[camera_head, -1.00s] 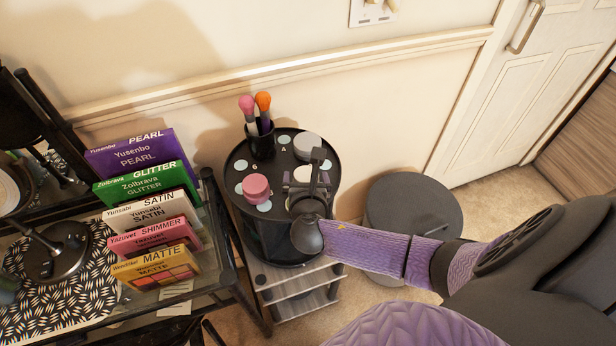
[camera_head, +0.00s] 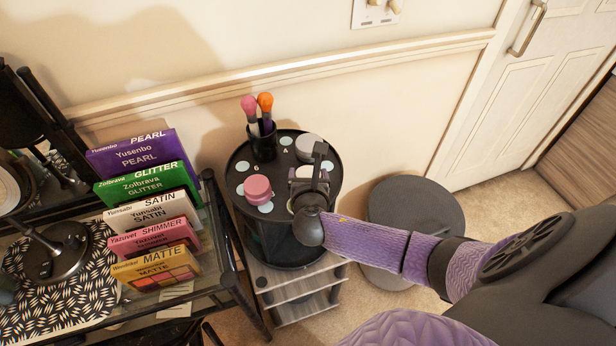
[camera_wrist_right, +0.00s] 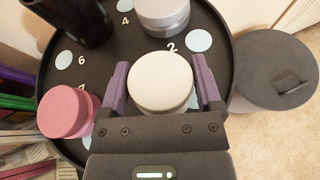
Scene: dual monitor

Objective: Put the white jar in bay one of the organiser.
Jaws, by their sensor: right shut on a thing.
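The white jar (camera_wrist_right: 160,82) sits between the two fingers of my right gripper (camera_wrist_right: 161,90), which is shut on it. In the head view the jar (camera_head: 304,172) shows only in part behind my right gripper (camera_head: 309,184). It is over the right side of the organiser (camera_head: 275,168), a round black tray with numbered bays marked by pale blue discs. In the wrist view (camera_wrist_right: 125,45) the numbers 2, 4 and 6 are readable. The number 1 is not visible. Whether the jar touches the tray I cannot tell. My left gripper is not in view.
A pink jar (camera_head: 257,188) and a grey-lidded jar (camera_head: 308,146) stand on the organiser, with a black brush cup (camera_head: 262,145) at its back. A round dark bin (camera_head: 415,215) stands to the right. Several palette boxes (camera_head: 150,222) stand on the glass table at left.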

